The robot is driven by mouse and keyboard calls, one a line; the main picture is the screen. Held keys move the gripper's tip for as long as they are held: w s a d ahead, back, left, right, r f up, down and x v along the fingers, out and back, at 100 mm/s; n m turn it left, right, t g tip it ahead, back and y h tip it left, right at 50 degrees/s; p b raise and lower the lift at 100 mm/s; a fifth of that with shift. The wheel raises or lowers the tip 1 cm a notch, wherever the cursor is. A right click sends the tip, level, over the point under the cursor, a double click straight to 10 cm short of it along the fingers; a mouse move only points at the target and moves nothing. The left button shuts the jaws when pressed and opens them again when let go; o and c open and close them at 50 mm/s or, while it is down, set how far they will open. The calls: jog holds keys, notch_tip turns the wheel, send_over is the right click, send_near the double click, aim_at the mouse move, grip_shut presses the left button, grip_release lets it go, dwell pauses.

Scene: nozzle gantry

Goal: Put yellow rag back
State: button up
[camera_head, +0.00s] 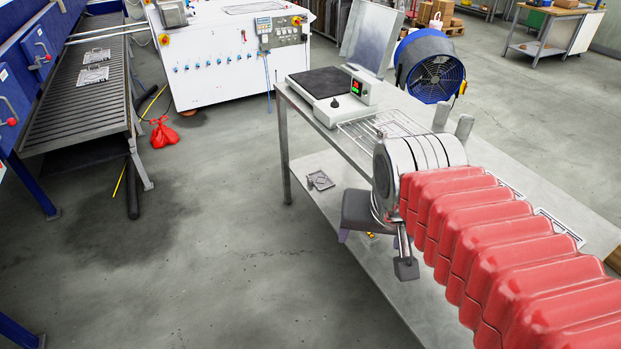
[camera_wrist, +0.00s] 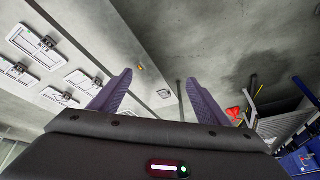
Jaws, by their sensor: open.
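My gripper (camera_head: 357,236) hangs beside the metal workbench in the head view, below my red-sleeved arm. In the wrist view its two purple fingers (camera_wrist: 159,78) are spread wide with nothing between them. A small yellow patch (camera_head: 374,235) shows just right of the gripper in the head view, mostly hidden by my wrist. A small yellowish spot (camera_wrist: 141,69) lies on a grey surface beyond the fingers in the wrist view. I cannot tell whether either is the yellow rag. No place for the rag can be made out.
The workbench (camera_head: 330,143) carries a scale (camera_head: 337,90) and a wire rack (camera_head: 362,130). Its lower shelf holds a flat metal part (camera_head: 320,180). A red bag (camera_head: 163,132) lies by the slatted conveyor (camera_head: 85,98). A blue fan (camera_head: 432,68) stands behind. Floor left of the bench is clear.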

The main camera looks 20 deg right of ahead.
jog(key=a+n, duration=0.1)
jog(key=a, duration=0.1)
jog(key=s+a+n, duration=0.1)
jog(key=n, duration=0.1)
jog(key=s+a+n+t+y, duration=0.1)
jog(key=a, duration=0.1)
jog(key=shift+a+f+n, duration=0.2)
jog(key=shift+a+n, duration=0.1)
jog(key=shift+c, duration=0.6)
